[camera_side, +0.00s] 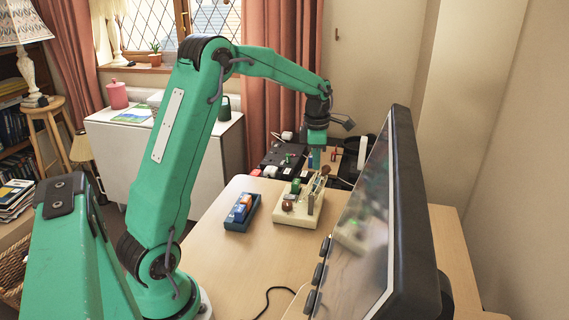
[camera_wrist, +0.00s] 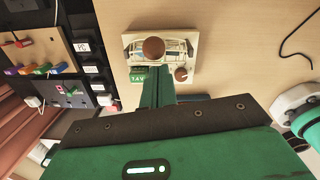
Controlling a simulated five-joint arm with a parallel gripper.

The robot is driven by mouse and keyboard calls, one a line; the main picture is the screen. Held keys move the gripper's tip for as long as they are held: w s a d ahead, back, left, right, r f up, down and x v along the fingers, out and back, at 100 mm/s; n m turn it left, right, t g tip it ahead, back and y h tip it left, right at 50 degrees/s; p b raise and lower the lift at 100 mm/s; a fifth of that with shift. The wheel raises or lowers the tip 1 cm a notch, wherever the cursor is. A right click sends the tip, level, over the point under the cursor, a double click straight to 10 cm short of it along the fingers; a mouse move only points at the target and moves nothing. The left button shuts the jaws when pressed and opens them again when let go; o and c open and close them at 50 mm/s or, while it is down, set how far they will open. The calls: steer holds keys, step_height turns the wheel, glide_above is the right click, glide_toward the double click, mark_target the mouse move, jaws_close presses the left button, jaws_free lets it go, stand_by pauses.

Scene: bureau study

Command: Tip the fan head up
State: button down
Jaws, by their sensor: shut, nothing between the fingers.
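No fan is plainly recognisable in either view. A cream device (camera_side: 284,222) stands on the wooden desk, with upright parts, a brown knob (camera_side: 287,205) and a green part. In the wrist view the cream device (camera_wrist: 131,40) shows a large brown round knob (camera_wrist: 153,48), a smaller brown knob (camera_wrist: 181,74) and a green label. My gripper (camera_side: 316,160) points down, above and behind the device in the side view. In the wrist view my gripper (camera_wrist: 157,84) is shut and empty, its tip near the device's lower edge. I cannot tell whether they touch.
A blue tray (camera_side: 243,219) with small blocks sits left of the device. A large monitor (camera_side: 370,220) stands close on the right. Black panels with coloured pieces (camera_side: 283,158) lie behind. A black cable (camera_side: 272,297) lies on the desk.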

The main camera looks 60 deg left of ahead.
mark_target(327, 167)
steer(key=shift+w+d, duration=0.1)
steer(key=shift+w+d+f, duration=0.25)
steer(key=shift+w+d, duration=0.75)
steer(key=shift+s+a, duration=0.1)
steer(key=shift+s+a+r, duration=0.25)
steer(key=shift+s+r, duration=0.05)
steer(key=shift+s, duration=0.1)
steer(key=shift+s+a+r, duration=0.3)
steer(key=shift+s+r, duration=0.2)
steer(key=shift+r, duration=0.05)
steer(key=shift+s+a+r, duration=0.25)
steer(key=shift+s+r, duration=0.2)
steer(key=shift+r, duration=0.05)
step_height(327, 167, up, 9)
steer(key=w+d, duration=0.1)
steer(key=d, duration=0.1)
steer(key=shift+w, duration=0.2)
steer(key=shift+d, duration=0.1)
